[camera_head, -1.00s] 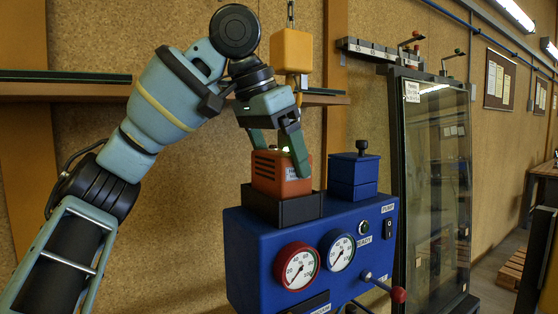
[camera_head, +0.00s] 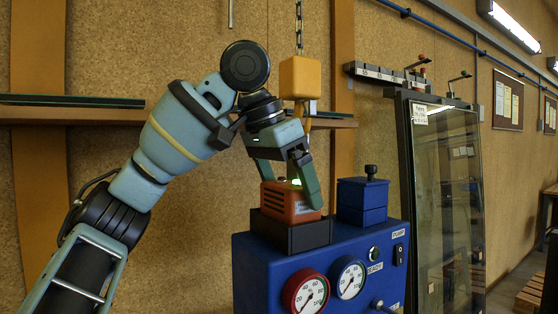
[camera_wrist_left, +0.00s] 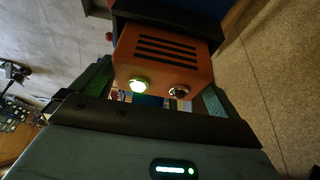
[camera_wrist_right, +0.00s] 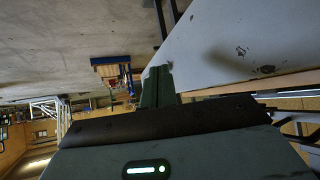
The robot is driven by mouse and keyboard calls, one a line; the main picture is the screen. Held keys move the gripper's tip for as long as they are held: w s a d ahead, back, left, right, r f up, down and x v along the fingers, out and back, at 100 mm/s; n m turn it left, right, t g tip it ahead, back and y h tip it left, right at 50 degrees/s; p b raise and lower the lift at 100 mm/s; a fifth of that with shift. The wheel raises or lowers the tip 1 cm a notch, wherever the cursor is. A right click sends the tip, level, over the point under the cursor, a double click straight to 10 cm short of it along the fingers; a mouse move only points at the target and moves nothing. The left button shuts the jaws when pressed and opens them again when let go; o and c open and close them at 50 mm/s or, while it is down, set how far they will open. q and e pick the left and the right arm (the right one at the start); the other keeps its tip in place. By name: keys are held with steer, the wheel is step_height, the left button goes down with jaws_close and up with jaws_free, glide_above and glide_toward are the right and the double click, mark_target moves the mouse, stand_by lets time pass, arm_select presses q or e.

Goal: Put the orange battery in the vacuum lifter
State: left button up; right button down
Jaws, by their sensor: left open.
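The orange battery (camera_head: 286,202) with dark slots stands in a black holder (camera_head: 300,235) on top of the blue vacuum lifter (camera_head: 275,268). My left gripper (camera_head: 288,188) is over the battery, open, with its fingers on either side of it. In the left wrist view the battery (camera_wrist_left: 165,62) sits between the spread fingers, with a lit green lamp and a dark button on its near end. Finger contact cannot be told. The battery's lower part is hidden in the holder. My right gripper (camera_wrist_right: 158,85) shows only in its own wrist view, fingers together and empty.
A blue box with a black knob (camera_head: 362,200) stands beside the holder. A yellow block (camera_head: 300,78) hangs on a chain just above my left gripper. Two gauges (camera_head: 306,292) are on the lifter's front. A framed glass panel (camera_head: 447,190) stands at right.

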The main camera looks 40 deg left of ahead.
arm_select(q)
steer(key=v, duration=1.2)
steer(key=shift+w+d, duration=0.1)
stand_by(0.6)
